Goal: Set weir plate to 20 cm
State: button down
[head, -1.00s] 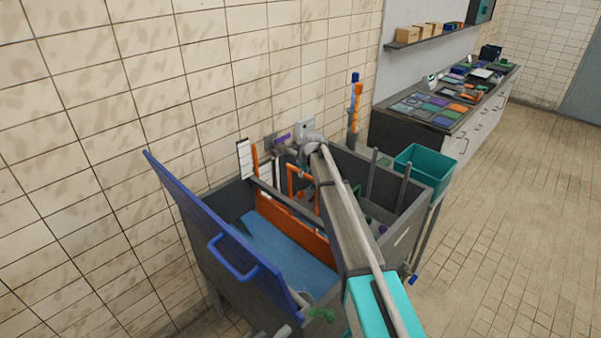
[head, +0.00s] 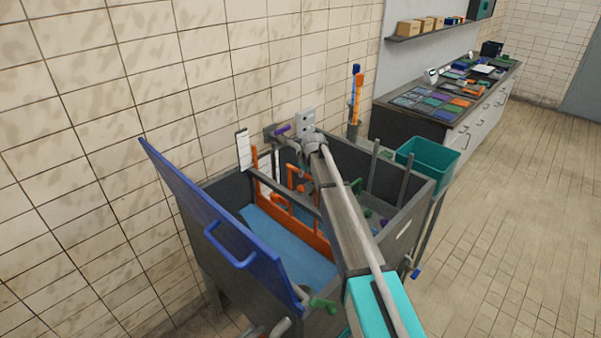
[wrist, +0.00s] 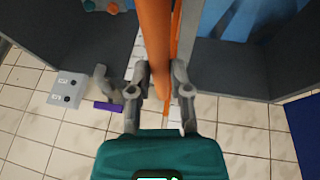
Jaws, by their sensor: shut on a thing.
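The orange weir plate (head: 303,230) stands across the grey tank, with water on its near side. An orange upright frame with a bent handle rises above it. In the wrist view an orange bar (wrist: 155,40) runs up between the fingers of my gripper (wrist: 157,85), which is shut on it. In the head view my arm hides most of the gripper. A white scale strip (head: 243,150) with dark marks stands by the wall at the plate's left end. Its markings are too small to read.
A blue lid with a handle (head: 215,235) leans open on the tank's left side. A purple lever (head: 281,131) and a grey wall box (head: 306,119) are near the gripper. A teal bin (head: 428,165) hangs at the right. Open floor lies right.

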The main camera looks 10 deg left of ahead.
jog(key=shift+d+f+b, duration=0.1)
jog(key=shift+f+b, duration=1.4)
jog(key=shift+f, duration=0.35)
jog(key=shift+w, duration=0.1)
jog(key=c, duration=0.6)
grip_release()
jog(key=shift+o, duration=0.2)
jog(key=shift+r, duration=0.1)
